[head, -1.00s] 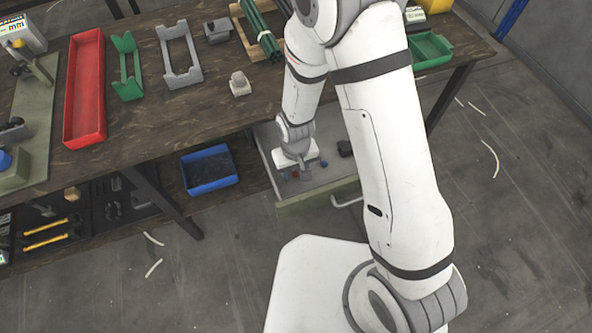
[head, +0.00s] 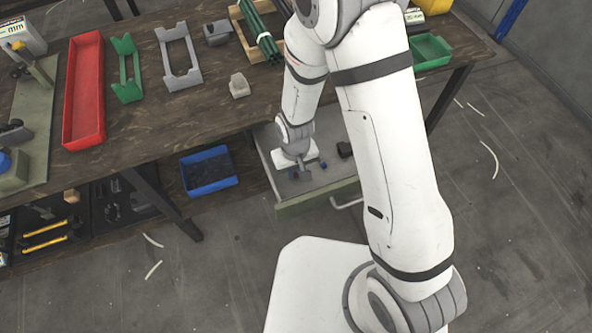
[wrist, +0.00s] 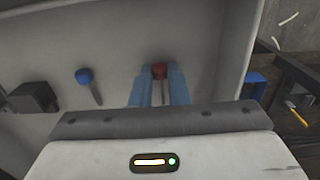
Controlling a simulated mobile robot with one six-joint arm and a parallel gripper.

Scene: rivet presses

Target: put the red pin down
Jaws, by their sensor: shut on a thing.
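The red pin shows in the wrist view (wrist: 160,72), its red head between the tips of the two blue fingers and its grey shank running back between them. My gripper (wrist: 158,82) is shut on it, inside the open drawer (head: 318,190). In the head view my gripper is at the drawer's left part, and the pin is too small there to make out clearly. I cannot tell whether the pin touches the drawer floor. A blue-headed pin (wrist: 86,78) lies on the drawer floor, apart from my gripper.
A dark block (wrist: 34,97) lies in the drawer beyond the blue-headed pin. Drawer walls stand close around my gripper. The workbench (head: 190,120) is above, with a red tray (head: 84,100). A blue bin (head: 209,171) sits on the shelf left of the drawer.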

